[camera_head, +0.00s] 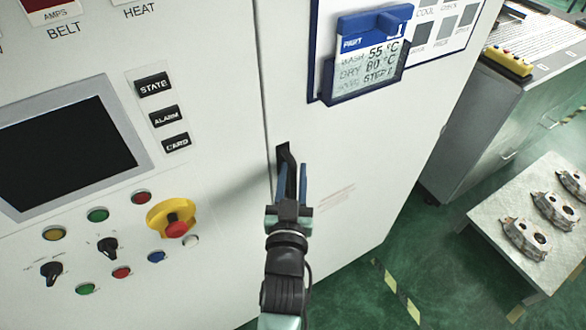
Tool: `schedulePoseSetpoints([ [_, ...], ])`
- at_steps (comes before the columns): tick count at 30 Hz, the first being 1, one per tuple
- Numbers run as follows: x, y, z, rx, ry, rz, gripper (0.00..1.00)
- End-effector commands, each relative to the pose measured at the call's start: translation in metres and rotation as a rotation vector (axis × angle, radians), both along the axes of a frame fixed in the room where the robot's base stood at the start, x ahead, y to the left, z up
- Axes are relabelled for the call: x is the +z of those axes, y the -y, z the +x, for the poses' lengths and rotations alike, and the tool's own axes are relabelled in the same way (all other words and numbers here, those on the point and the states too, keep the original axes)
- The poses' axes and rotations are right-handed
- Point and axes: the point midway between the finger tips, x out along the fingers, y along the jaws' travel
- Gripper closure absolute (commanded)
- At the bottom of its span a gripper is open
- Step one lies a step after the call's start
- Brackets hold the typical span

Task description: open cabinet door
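The white cabinet door (375,150) fills the middle of the view and looks closed, with a narrow vertical seam along its left edge. A black door handle (290,160) sits in a dark recess beside that seam. My gripper (292,180) is at the handle, its two blue fingers pointing up and standing apart. The handle shows between the fingers, with a slight gap towards the right finger. Contact with the left finger cannot be made out. The lower part of the handle is partly hidden by the gripper.
Left of the seam is a control panel with a dark screen (65,155) and a red emergency button on yellow (173,222). A table (490,215) with metal castings stands right. Green floor (400,265) lies between.

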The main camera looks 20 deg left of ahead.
Motion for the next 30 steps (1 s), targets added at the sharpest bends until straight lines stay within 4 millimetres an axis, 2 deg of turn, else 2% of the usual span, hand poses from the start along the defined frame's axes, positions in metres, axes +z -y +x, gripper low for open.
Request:
schedulePoseSetpoints([
  [9, -0.0001, -0.0008, 0.0025, 0.000, 0.000, 0.001, 0.68],
  [15, -0.0001, -0.0008, 0.0023, 0.000, 0.000, 0.001, 1.00],
  [30, 0.0000, -0.0008, 0.0021, 0.000, 0.000, 0.001, 1.00],
])
